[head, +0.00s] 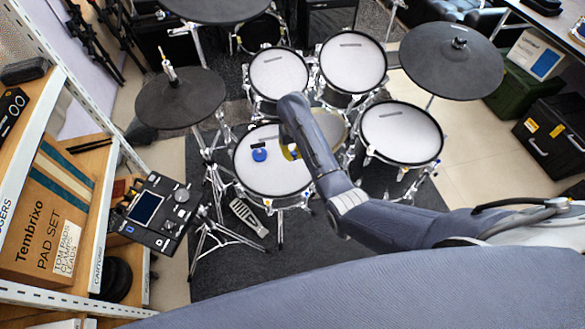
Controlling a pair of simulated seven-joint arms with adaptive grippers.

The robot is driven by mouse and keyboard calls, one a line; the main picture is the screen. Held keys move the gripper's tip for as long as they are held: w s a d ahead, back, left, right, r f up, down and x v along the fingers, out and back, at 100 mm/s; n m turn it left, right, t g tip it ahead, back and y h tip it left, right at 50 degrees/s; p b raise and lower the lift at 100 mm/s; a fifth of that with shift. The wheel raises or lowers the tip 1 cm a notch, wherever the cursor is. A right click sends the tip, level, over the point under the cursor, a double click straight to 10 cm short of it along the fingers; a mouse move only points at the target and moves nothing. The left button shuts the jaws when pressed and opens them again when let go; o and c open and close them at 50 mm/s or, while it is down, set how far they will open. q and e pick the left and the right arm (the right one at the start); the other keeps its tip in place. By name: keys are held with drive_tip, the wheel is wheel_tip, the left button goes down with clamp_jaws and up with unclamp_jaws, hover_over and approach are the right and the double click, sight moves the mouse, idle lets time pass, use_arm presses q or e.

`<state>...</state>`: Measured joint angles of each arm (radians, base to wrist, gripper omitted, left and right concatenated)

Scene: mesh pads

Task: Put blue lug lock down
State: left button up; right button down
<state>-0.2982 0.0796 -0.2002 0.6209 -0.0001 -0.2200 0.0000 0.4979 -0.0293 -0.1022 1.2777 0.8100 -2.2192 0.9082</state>
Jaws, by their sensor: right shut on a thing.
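My right arm reaches in from the right and bends over the white-headed drum (254,178) at the front of the kit. My right gripper (289,151) is mostly hidden behind its own forearm, and only a small yellowish part shows there. It is shut, on what I take to be the blue lug lock, though the grip itself is hidden. A small blue piece (259,155) shows on or just above the drum head, left of the gripper, below a small dark piece (259,143). I cannot tell whether this blue piece is the lock or touches the jaws. My left gripper is out of view.
Several white drum pads surround the arm, including one at right (401,133). Dark cymbal pads stand at left (180,99) and right (451,60). A drum module (150,212) stands left. A shelf with a pad-set box (47,215) lines the left edge. Floor is open at right.

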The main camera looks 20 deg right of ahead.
sight(294, 173)
drive_tip(key=shift+f, duration=5.05)
drive_tip(key=c, duration=1.5)
unclamp_jaws()
drive_tip(key=shift+f, duration=0.1)
wheel_tip(294, 173, up, 12)
drive_tip(key=shift+r, duration=0.15)
